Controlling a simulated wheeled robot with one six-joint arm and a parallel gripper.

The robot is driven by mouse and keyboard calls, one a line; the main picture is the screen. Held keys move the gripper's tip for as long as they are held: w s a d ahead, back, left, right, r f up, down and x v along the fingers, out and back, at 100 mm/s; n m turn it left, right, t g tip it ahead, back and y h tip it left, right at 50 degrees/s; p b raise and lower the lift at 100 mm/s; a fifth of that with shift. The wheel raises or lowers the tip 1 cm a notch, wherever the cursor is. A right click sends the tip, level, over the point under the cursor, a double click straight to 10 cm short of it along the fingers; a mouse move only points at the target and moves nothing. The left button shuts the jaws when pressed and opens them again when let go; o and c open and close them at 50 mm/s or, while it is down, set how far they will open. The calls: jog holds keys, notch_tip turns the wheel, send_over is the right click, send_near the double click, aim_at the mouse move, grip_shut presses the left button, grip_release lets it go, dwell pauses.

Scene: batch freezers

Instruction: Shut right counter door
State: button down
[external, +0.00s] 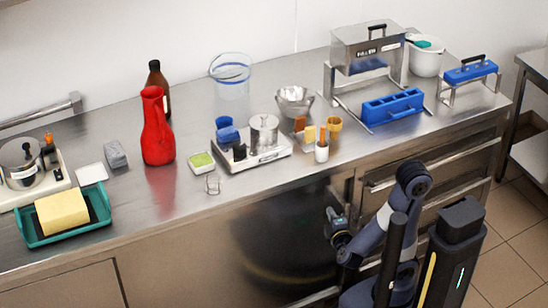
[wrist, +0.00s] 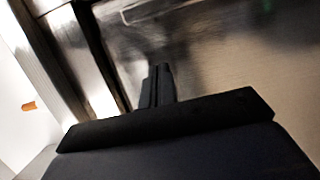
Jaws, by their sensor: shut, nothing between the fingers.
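The right counter door (external: 285,240) appears as a dark, reflective steel panel on the counter front in the external view. Its exact outline and how far it stands open are hard to tell. My gripper (external: 337,222) is in front of the counter, at the right end of this dark panel. In the wrist view my gripper (wrist: 158,72) has its fingers together, with nothing between them, and points at a blurred, shiny metal surface (wrist: 215,45). I cannot tell whether the fingertips touch it.
Drawers (external: 430,185) with bar handles are right of the gripper. The steel countertop (external: 120,205) above carries a red jug (external: 157,135), a scale (external: 255,155), a blue block (external: 392,106) and other items. Tiled floor (external: 510,235) is open at right.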

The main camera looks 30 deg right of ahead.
jog(key=v, duration=0.7)
jog(key=shift+s+p, duration=0.35)
jog(key=shift+p, duration=0.1)
jog(key=shift+w, duration=0.15)
jog(key=b, duration=0.1)
send_near(333, 197)
jog(key=shift+w+a, duration=1.1)
jog(key=shift+w, duration=0.8)
jog(key=shift+w+d+r, duration=0.1)
jog(key=shift+w+d, duration=0.1)
jog(key=shift+w, duration=0.1)
jog(key=shift+d+p, duration=0.3)
jog(key=shift+d, duration=1.25)
jog(key=c, duration=2.1)
grip_release()
